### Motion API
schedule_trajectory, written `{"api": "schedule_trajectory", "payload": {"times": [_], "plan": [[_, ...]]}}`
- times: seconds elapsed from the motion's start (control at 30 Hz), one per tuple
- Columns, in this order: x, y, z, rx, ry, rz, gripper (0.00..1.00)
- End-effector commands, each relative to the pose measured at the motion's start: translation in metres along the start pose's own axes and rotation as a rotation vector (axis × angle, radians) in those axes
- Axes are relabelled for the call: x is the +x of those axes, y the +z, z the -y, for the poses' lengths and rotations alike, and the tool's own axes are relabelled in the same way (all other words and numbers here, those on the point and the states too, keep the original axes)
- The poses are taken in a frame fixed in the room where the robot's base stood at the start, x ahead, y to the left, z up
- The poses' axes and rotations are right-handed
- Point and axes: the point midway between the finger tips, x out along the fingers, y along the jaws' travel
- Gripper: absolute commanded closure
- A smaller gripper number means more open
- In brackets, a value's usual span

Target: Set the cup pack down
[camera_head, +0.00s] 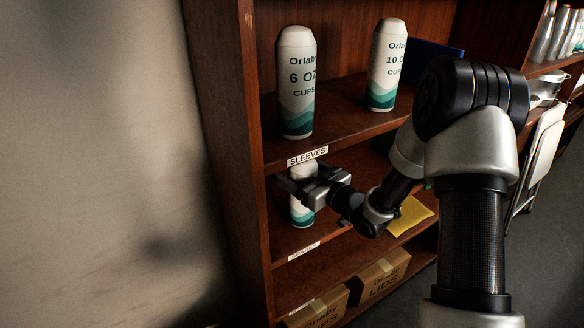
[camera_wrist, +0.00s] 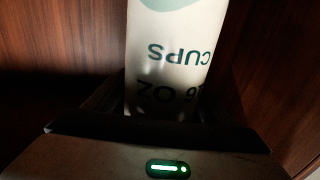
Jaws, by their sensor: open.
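A white cup pack with green wave bands (camera_head: 301,212) stands upright on the middle shelf (camera_head: 322,229), near its left end, and its base appears to rest on the board. My gripper (camera_head: 302,183) is at the upper part of this pack, with its fingers open around it.
On the shelf above stand a 6 oz pack (camera_head: 297,85) and a 10 oz pack (camera_head: 387,65). A yellow packet (camera_head: 410,216) lies to the right on the middle shelf. Cardboard boxes (camera_head: 384,275) sit below. The upper shelf's "SLEEVES" edge (camera_head: 308,157) is close above my gripper.

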Motion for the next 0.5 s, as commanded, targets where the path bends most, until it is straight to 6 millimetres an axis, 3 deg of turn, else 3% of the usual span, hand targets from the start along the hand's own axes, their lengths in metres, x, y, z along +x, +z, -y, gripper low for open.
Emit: {"api": "schedule_trajectory", "payload": {"times": [0.17, 0.5], "plan": [[-0.007, -0.003, -0.001, 0.001, 0.002, 0.002, 0.24], [-0.078, -0.003, -0.001, 0.002, 0.005, 0.002, 0.24]]}}
